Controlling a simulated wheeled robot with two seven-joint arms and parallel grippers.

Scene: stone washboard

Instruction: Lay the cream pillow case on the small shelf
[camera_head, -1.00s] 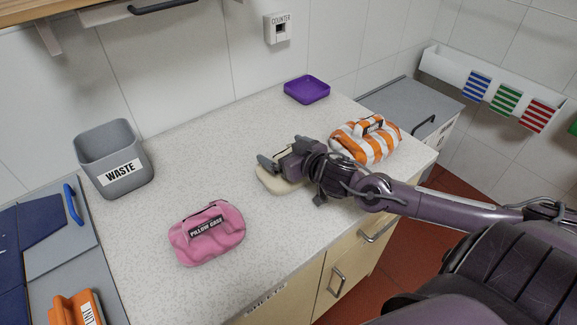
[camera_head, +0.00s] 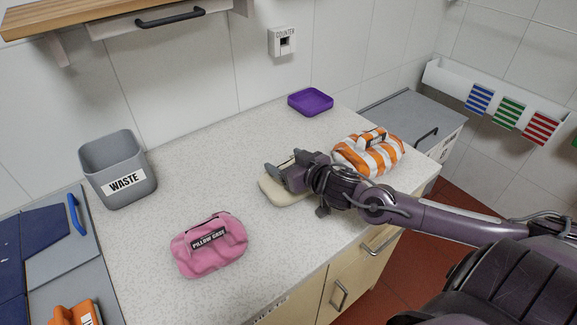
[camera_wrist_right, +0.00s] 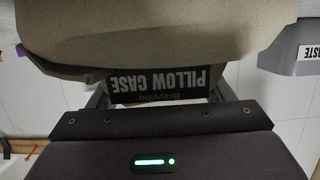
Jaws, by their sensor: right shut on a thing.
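My right gripper (camera_head: 290,172) is over the speckled counter and shut on the cream pillow case (camera_head: 279,193), a soft rounded bundle. The right wrist view shows the pillow case (camera_wrist_right: 160,35) close up, its black "PILLOW CASE" label at the fingers. The gripper hides part of it in the head view, and I cannot tell whether it touches the counter. A wooden shelf (camera_head: 105,14) is on the wall at the top left, only partly in view. My left gripper is out of view.
A pink pillow case (camera_head: 208,262) lies at the front of the counter. An orange-striped bundle (camera_head: 385,158) sits right of my gripper. A grey waste bin (camera_head: 118,160) stands at the left, and a purple tray (camera_head: 310,101) at the back. The counter's middle (camera_head: 205,165) is clear.

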